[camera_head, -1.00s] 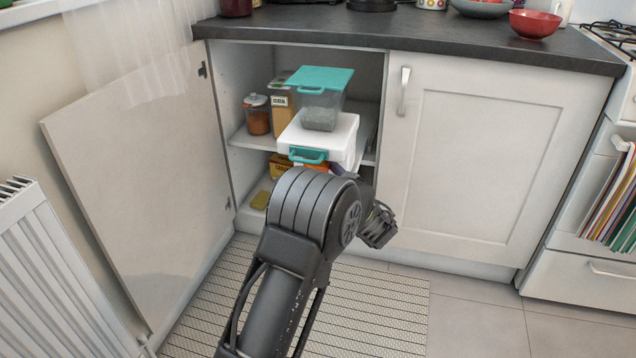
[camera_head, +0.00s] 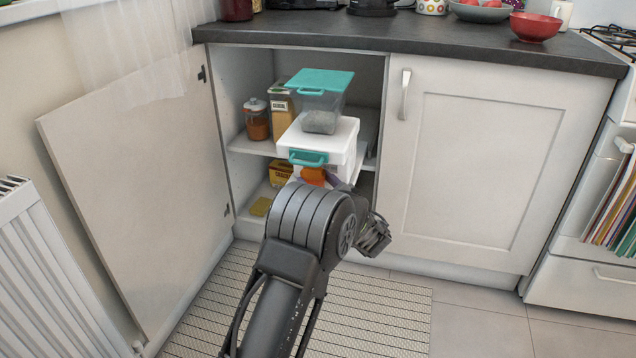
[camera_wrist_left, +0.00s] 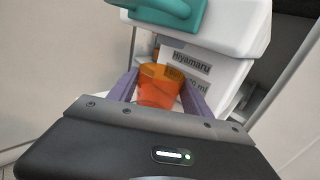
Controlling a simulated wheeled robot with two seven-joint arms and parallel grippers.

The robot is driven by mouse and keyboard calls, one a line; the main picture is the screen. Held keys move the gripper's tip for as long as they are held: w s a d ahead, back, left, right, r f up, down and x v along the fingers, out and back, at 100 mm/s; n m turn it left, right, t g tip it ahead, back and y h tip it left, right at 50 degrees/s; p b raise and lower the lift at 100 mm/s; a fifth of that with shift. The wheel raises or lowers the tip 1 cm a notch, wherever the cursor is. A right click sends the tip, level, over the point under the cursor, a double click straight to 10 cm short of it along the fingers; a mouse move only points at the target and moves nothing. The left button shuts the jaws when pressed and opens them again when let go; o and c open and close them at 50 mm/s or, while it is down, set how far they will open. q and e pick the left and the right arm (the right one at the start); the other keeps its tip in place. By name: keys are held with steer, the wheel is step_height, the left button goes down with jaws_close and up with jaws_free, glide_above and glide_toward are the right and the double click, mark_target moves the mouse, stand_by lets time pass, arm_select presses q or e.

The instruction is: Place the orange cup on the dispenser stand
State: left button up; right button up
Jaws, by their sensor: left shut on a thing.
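The dispenser (camera_head: 342,134) stands in the open cabinet. It has a white body, a clear tank with a teal lid (camera_head: 320,80) on top and a teal lever (camera_head: 308,158) in front. In the left wrist view its white front (camera_wrist_left: 200,70) carries printed text. The orange cup (camera_wrist_left: 160,86) is upright between the purple fingers of my left gripper (camera_wrist_left: 160,92), which is shut on it, in front of and below the teal lever. The cup also shows in the head view (camera_head: 313,174), partly behind my arm. My right gripper is not in view.
An open cabinet door (camera_head: 140,190) is on the left and a closed door (camera_head: 470,170) on the right. A jar (camera_head: 257,122) and a cereal box (camera_head: 282,112) stand left of the dispenser. The dark countertop (camera_head: 420,32) is above.

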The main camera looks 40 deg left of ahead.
arm_select(q)
steer(key=shift+f, duration=0.15)
steer(key=o, duration=1.5)
steer(key=shift+s+d+r, duration=0.1)
steer(key=shift+d+r, duration=0.1)
steer(key=shift+r, duration=0.05)
steer(key=p+v, duration=0.4)
steer(key=v, duration=0.6)
steer(key=shift+s+d, duration=0.1)
steer(key=shift+d, duration=0.15)
steer(key=shift+s+d+f, duration=0.1)
steer(key=shift+s+d, duration=0.2)
steer(key=shift+d, duration=0.15)
